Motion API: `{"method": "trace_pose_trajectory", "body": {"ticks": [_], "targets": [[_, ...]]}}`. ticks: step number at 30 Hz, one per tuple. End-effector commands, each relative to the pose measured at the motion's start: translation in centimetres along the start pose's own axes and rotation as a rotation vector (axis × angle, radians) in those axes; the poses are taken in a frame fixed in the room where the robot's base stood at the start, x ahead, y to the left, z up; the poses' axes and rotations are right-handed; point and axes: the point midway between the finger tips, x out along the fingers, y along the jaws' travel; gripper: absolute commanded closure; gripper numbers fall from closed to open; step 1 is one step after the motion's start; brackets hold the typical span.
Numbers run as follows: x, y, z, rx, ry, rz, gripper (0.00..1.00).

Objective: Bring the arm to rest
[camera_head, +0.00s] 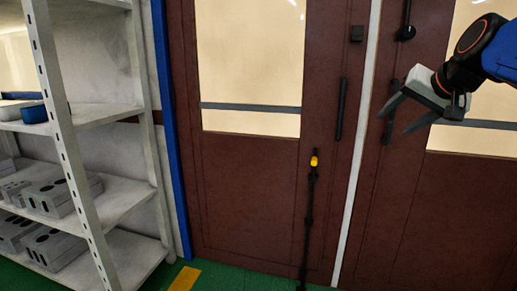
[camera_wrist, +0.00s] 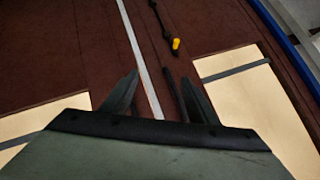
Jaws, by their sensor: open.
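My gripper (camera_head: 397,117) is at the upper right of the head view, in front of the dark red doors. Its two dark fingers are spread apart with nothing between them. The gripper points left and slightly down, and the arm comes in from the right edge. In the wrist view, the open fingers of my gripper (camera_wrist: 166,95) stick up from the grey-green housing. The white strip between the doors shows between them. The rest of the arm is out of view.
Dark red doors (camera_head: 245,185) with pale panes and black handles fill the back. A thin black rod with a yellow part (camera_head: 314,162) is at the door. A white shelf rack (camera_head: 112,205) with grey blocks (camera_head: 62,195) stands at left. Green floor (camera_head: 215,279) shows below.

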Motion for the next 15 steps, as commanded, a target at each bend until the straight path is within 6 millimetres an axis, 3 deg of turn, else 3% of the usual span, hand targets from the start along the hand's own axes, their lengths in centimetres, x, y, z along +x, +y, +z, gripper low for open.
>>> {"method": "trace_pose_trajectory", "body": {"ticks": [1, 3, 8, 15], "targets": [[0.4, 0.4, 3.2, -0.032, -0.036, 0.013, 0.46], [1.0, 1.5, 7.4, -0.077, -0.082, 0.037, 0.46], [2.1, 4.4, 16.8, -0.186, -0.187, 0.090, 0.46], [3.0, 10.1, 29.9, -0.363, -0.330, 0.158, 0.46]]}}
